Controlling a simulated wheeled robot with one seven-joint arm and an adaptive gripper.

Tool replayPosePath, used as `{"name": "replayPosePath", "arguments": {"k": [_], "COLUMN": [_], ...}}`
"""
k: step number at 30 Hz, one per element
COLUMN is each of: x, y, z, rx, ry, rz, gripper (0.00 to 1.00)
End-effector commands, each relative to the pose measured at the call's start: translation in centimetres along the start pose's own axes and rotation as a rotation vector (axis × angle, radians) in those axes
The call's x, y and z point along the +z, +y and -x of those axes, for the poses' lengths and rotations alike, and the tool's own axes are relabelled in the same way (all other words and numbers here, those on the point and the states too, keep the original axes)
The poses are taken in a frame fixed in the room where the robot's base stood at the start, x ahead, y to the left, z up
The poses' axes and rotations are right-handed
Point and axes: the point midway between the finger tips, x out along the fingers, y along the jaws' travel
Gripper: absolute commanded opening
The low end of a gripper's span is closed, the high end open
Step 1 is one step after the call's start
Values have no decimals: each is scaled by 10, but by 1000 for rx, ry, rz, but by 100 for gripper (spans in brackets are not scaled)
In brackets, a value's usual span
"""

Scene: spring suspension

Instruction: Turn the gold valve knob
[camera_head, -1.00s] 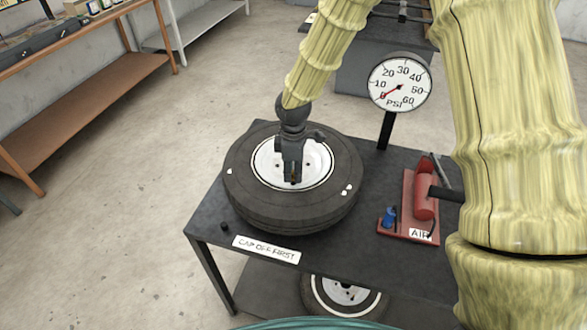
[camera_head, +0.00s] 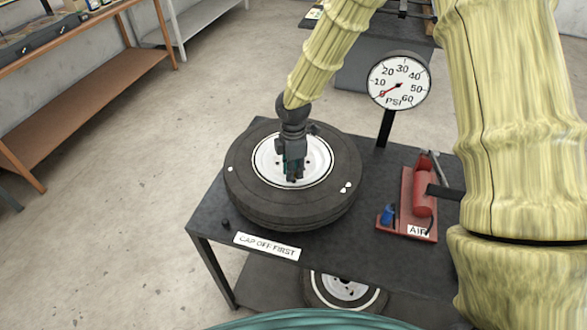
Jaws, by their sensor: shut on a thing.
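A black tire with a white rim (camera_head: 320,152) lies flat on a dark table. My gripper (camera_head: 294,177) points down over the front part of the white rim, near its centre. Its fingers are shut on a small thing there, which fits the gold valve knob. The knob itself is hidden by the fingers, so its turn angle cannot be seen.
A round PSI gauge (camera_head: 399,81) stands behind the tire, its red needle near 0. A red air pump (camera_head: 420,190) sits to the right. A small black cap (camera_head: 225,224) and a "CAP OFF FIRST" label (camera_head: 267,246) are at the table's front left.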

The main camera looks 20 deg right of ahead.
Motion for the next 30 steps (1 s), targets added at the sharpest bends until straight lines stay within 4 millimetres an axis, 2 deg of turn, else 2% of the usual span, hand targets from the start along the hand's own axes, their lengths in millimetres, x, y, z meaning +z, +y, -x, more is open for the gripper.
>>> {"name": "replayPosePath", "arguments": {"k": [5, 6, 9, 21, 26, 30], "x": [0, 0, 0, 0, 0, 0], "y": [1, 1, 1, 1, 1, 1], "z": [0, 0, 0, 4, 22, 46], "rx": [1, 1, 1, 1, 3, 3], "ry": [0, 0, 0, 0, 2, 1], "rz": [-1, -1, -1, -1, -2, -1], "gripper": [0, 23, 41, 41, 41, 41]}}
